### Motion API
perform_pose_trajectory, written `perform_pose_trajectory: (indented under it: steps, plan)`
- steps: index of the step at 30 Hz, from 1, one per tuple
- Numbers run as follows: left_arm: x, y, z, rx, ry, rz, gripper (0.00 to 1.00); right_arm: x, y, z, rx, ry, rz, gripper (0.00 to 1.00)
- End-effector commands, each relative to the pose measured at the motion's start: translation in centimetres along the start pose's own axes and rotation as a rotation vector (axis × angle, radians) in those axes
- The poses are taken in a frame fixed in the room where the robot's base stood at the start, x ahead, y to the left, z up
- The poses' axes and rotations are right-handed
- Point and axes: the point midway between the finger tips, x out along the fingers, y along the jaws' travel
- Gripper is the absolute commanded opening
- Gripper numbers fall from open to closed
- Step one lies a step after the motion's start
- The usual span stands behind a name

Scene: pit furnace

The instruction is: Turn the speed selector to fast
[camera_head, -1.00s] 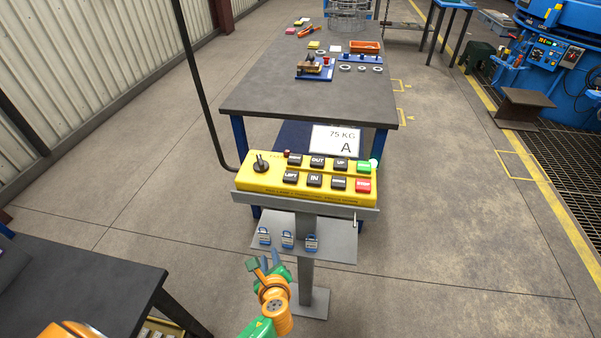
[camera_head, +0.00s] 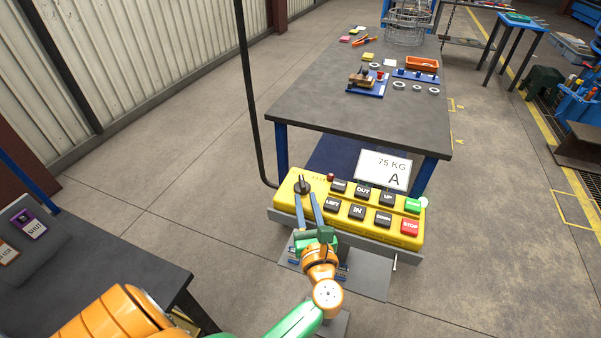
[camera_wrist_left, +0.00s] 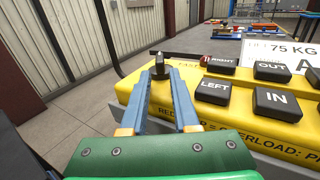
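The yellow control box (camera_head: 345,236) stands on a grey post. Its speed selector (camera_head: 303,186) is a dark knob near the upper left corner; it also shows in the wrist view (camera_wrist_left: 158,66). A partly hidden red label, seemingly FAST, is beside it in the wrist view. My left gripper (camera_head: 305,197) is open, with its two blue fingers (camera_wrist_left: 164,74) apart and pointing at the knob. Contact cannot be told. My right gripper is not in view.
Black buttons, a green button (camera_head: 413,205) and a red STOP button (camera_head: 410,227) cover the box. A dark workbench (camera_head: 340,115) stands behind, with a 75 KG sign (camera_head: 383,170) in front. Another dark table (camera_head: 90,275) is at lower left. Padlocks hang below the box, partly hidden.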

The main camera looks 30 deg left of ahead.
Motion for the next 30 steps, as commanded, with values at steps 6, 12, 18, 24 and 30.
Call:
perform_pose_trajectory:
  steps: [6,12,18,24,30]
  plan:
    - [3.7,0.0,0.2,0.003,-0.003,0.0,0.29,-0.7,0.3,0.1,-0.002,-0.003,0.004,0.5]
    - [6.6,0.0,0.0,0.001,0.0,0.001,0.29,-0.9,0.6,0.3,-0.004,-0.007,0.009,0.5]
    - [7.0,0.0,0.0,-0.001,0.001,-0.001,0.29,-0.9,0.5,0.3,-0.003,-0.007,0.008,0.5]
    - [7.0,0.0,0.0,0.0,0.001,-0.001,0.0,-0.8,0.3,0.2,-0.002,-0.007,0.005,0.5]
    - [7.0,0.0,-0.1,0.0,0.002,-0.002,0.0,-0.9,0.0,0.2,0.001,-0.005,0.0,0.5]
